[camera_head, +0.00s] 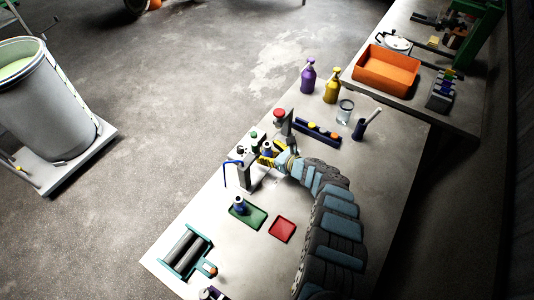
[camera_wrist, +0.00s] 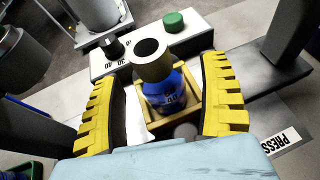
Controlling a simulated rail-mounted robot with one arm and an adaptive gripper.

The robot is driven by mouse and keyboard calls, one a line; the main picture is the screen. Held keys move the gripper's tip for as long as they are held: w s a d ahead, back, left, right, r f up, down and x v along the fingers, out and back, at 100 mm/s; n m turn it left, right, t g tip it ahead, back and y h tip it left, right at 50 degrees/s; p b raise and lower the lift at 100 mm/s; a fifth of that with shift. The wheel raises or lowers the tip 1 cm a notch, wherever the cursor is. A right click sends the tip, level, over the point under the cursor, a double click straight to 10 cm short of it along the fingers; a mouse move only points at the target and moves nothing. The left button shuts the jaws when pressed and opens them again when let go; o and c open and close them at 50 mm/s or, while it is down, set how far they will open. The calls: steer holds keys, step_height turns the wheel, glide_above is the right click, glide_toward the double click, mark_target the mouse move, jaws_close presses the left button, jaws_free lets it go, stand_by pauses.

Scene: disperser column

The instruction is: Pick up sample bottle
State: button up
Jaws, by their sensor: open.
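A blue bottle (camera_wrist: 166,93) with printed marks stands in a tan square holder (camera_wrist: 197,112) in the wrist view. A grey-brown round part with a dark hole (camera_wrist: 151,60) covers its top. My gripper (camera_wrist: 164,100) is open, with its yellow ribbed fingers on either side of the bottle, and gaps show between them. In the head view my gripper (camera_head: 270,158) is at the small disperser stand (camera_head: 254,176) on the bench. Another blue bottle (camera_head: 240,205) stands on a green mat (camera_head: 254,217); I cannot tell which is the sample bottle.
A red mat (camera_head: 282,229) lies beside the green one. A roller device (camera_head: 186,252) sits at the front. A blue rack (camera_head: 317,131), purple bottle (camera_head: 308,77), yellow bottle (camera_head: 331,86) and glass (camera_head: 345,110) stand farther back. A green button (camera_wrist: 174,21) is behind the holder.

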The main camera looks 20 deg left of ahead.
steer(key=c, duration=1.3)
steer(key=shift+r, duration=0.1)
